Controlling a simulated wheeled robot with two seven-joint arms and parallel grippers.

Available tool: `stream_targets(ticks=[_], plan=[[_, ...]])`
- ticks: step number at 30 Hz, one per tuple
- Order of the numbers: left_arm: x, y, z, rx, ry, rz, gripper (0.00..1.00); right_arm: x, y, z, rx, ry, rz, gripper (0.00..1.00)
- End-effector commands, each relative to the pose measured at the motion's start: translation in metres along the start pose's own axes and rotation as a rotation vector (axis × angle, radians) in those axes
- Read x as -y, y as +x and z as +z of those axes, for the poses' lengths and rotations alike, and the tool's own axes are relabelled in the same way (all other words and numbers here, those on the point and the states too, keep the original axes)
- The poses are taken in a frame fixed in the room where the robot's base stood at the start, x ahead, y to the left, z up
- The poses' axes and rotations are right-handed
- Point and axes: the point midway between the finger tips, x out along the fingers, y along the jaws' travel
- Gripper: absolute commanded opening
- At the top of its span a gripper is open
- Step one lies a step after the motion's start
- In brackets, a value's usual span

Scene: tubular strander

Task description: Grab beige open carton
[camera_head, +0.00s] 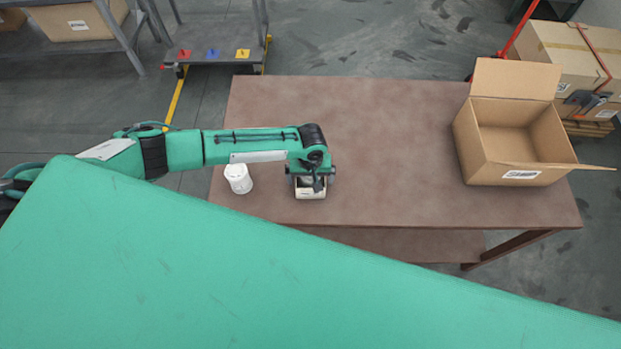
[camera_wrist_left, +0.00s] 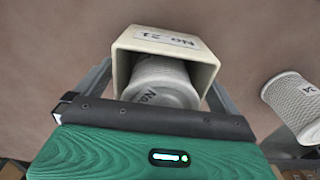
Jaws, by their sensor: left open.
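A small beige open carton (camera_head: 310,194) stands on the brown table near its front edge. In the left wrist view the carton (camera_wrist_left: 166,42) has a label reading "No 21", and a white ribbed cylinder (camera_wrist_left: 158,75) sits inside it. My left gripper (camera_head: 312,180) is directly over the carton, pointing down. In the left wrist view its open fingers (camera_wrist_left: 163,80) lie on either side of the carton. Whether they touch its walls cannot be told. The gripper hides part of the carton in the head view. My right gripper is not in view.
A large open cardboard box (camera_head: 515,165) is at the table's right end. The table's middle is clear.

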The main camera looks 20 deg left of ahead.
Motion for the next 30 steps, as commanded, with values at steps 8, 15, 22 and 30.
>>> stream_targets(ticks=[8, 15, 22, 30], plan=[[0.0, 0.003, 0.0, -0.001, 0.001, 0.001, 1.0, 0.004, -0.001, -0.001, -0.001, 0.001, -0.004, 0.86], [0.0, 0.003, 0.0, 0.0, 0.0, 0.001, 0.58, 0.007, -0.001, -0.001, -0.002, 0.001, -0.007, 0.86], [0.0, 0.003, 0.0, -0.001, 0.0, 0.001, 0.58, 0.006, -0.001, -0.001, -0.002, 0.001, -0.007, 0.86], [-0.001, -0.011, 0.0, -0.001, 0.001, 0.003, 0.58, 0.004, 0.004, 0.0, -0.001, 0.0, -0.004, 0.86]])
